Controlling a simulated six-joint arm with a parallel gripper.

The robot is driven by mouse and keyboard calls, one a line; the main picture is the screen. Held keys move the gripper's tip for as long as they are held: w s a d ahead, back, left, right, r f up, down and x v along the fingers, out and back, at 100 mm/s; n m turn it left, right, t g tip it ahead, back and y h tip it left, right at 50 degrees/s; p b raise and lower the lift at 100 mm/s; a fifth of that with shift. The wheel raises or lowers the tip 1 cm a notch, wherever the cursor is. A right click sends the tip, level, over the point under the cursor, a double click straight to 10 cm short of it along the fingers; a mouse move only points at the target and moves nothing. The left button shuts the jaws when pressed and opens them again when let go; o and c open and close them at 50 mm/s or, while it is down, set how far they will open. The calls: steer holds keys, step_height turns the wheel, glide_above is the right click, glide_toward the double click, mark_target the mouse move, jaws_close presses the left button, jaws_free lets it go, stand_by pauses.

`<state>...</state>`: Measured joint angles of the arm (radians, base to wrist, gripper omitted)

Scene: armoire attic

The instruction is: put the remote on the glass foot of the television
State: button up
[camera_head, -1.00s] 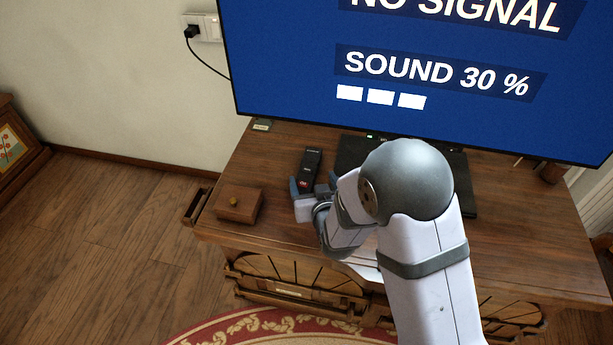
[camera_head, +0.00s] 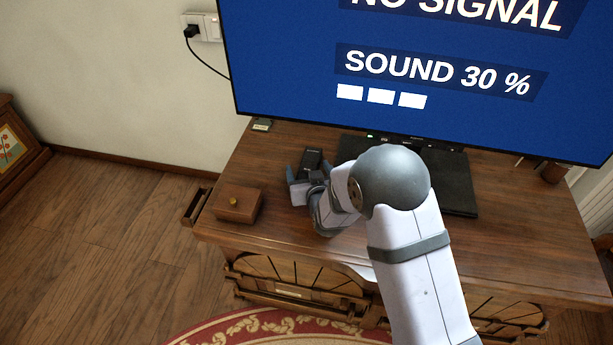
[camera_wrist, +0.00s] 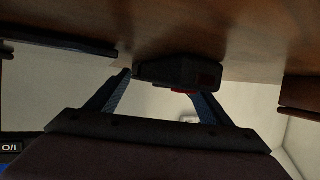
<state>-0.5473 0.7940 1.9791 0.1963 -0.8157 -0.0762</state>
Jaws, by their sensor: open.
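The black remote (camera_head: 311,158) lies on the wooden cabinet top, left of the television's foot; my gripper hides its near part. In the wrist view the remote (camera_wrist: 180,74) sits between the tips of my open gripper (camera_wrist: 163,84), with a red button at its end. My gripper (camera_head: 307,177) is low at the near end of the remote, its fingers around that end. I cannot tell whether either finger touches it. The television (camera_head: 420,60) stands at the back. Its dark glass foot (camera_head: 458,185) lies flat on the cabinet, partly hidden by my arm.
A small item (camera_head: 262,125) lies at the back left, and a brown cup (camera_head: 553,172) stands at the right. The cabinet top right of the foot is mostly clear.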

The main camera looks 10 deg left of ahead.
steer(key=c, duration=1.6)
steer(key=shift+c, duration=0.2)
step_height(320, 180, up, 10)
steer(key=shift+r+p, duration=0.1)
steer(key=shift+p, duration=0.7)
steer(key=shift+d, duration=0.1)
